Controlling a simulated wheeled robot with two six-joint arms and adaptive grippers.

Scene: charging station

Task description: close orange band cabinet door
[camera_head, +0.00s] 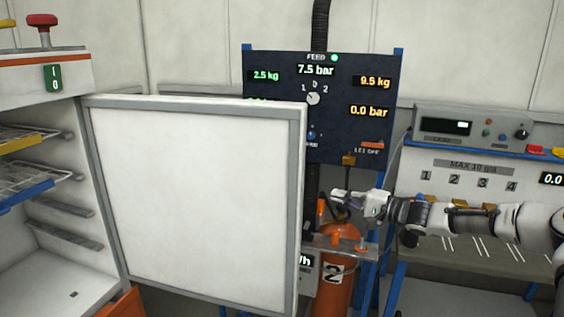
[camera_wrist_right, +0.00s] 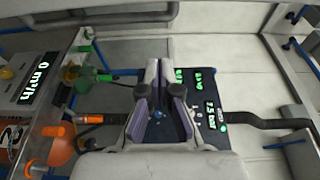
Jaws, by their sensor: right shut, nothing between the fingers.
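The white cabinet (camera_head: 40,85) with an orange stripe along its top stands at the left. Its door (camera_head: 200,195), a white panel in a grey frame, stands wide open, and the shelves inside show. My right gripper (camera_head: 340,200) is shut and empty, to the right of the door's free edge, apart from it in the picture. Its fingers also show in the right wrist view (camera_wrist_right: 164,88), in front of the dark gauge panel. I cannot make out the door in that view. My left gripper is not in view.
Behind the right gripper are the dark feed panel (camera_head: 370,90) and an orange gas cylinder (camera_head: 334,297) marked 2. A bench with a grey instrument (camera_head: 470,128) stands at the right. Blue and yellow-fronted racks (camera_head: 25,193) sit inside the cabinet.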

